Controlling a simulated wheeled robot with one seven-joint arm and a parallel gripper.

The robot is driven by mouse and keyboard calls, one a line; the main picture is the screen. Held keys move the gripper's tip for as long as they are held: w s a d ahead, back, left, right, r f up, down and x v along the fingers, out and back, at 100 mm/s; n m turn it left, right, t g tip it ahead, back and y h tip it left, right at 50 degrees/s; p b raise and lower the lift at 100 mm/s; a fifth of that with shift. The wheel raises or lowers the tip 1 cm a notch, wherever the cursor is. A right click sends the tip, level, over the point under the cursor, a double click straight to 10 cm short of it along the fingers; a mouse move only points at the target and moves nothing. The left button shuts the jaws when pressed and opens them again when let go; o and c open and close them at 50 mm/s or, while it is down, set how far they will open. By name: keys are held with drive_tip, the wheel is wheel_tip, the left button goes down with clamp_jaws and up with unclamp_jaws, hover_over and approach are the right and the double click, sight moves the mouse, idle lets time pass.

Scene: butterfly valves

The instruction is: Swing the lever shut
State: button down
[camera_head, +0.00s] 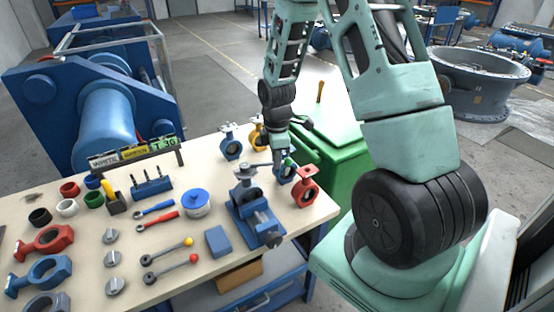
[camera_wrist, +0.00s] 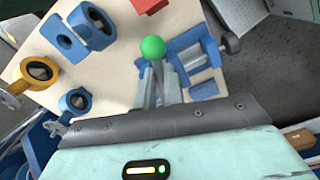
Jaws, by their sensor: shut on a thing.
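A butterfly valve (camera_head: 246,174) stands in the blue bench vise (camera_head: 256,219) near the table's right end. Its lever (camera_head: 262,164) points right, towards my gripper. My gripper (camera_head: 281,162) reaches down beside the valve and is shut on the lever. In the wrist view, the lever's green ball knob (camera_wrist: 153,47) shows just beyond my fingertips (camera_wrist: 158,74). The vise (camera_wrist: 198,62) also shows there, to the right of the fingers. The lever's shaft between the fingers is mostly hidden.
A red valve (camera_head: 305,186) and a blue valve (camera_head: 286,171) stand close by my gripper. A yellow valve (camera_head: 257,138) and another blue valve (camera_head: 231,146) stand behind. Tools and rings cover the table's left side (camera_head: 20,200). A green cabinet (camera_head: 335,150) is at the right.

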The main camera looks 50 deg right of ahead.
drive_tip(key=w+n+p, duration=0.1)
drive_tip(key=n, duration=0.1)
drive_tip(key=w+d+n+p, duration=0.1)
drive_tip(key=w+n+p, duration=0.1)
drive_tip(key=shift+w+d+n, duration=0.1)
drive_tip(key=shift+d+n, duration=0.05)
drive_tip(key=shift+n, duration=0.15)
drive_tip(key=c, duration=1.4)
unclamp_jaws()
wheel_tip(320, 180, up, 7)
drive_tip(key=p, duration=0.6)
drive_tip(key=shift+d, duration=0.1)
